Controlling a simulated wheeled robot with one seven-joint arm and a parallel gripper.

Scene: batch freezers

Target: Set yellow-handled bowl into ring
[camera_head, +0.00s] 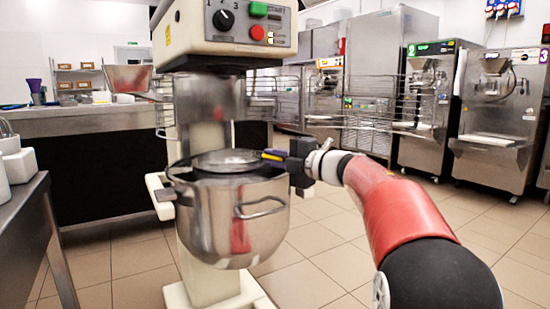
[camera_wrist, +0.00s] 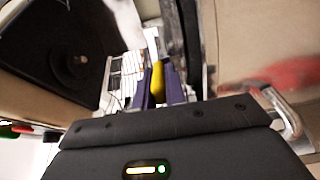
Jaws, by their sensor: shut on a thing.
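My gripper (camera_head: 274,156) is shut on a yellow handle beside the right rim of the large steel bowl. In the wrist view the yellow handle (camera_wrist: 157,79) sits between the two purple fingers. In the head view a shallow round metal piece (camera_head: 228,160) lies level across the large bowl's mouth, left of my fingers; I cannot tell whether it joins the yellow handle. The large steel mixer bowl (camera_head: 235,215) is upright at the mixer, with a wire side handle. I cannot clearly make out which part is the ring.
The mixer head (camera_head: 225,30) overhangs the bowl, and its column stands behind. A metal table (camera_head: 25,210) is at the left. Batch freezers (camera_head: 500,115) stand at the back right. Tiled floor is open at the right.

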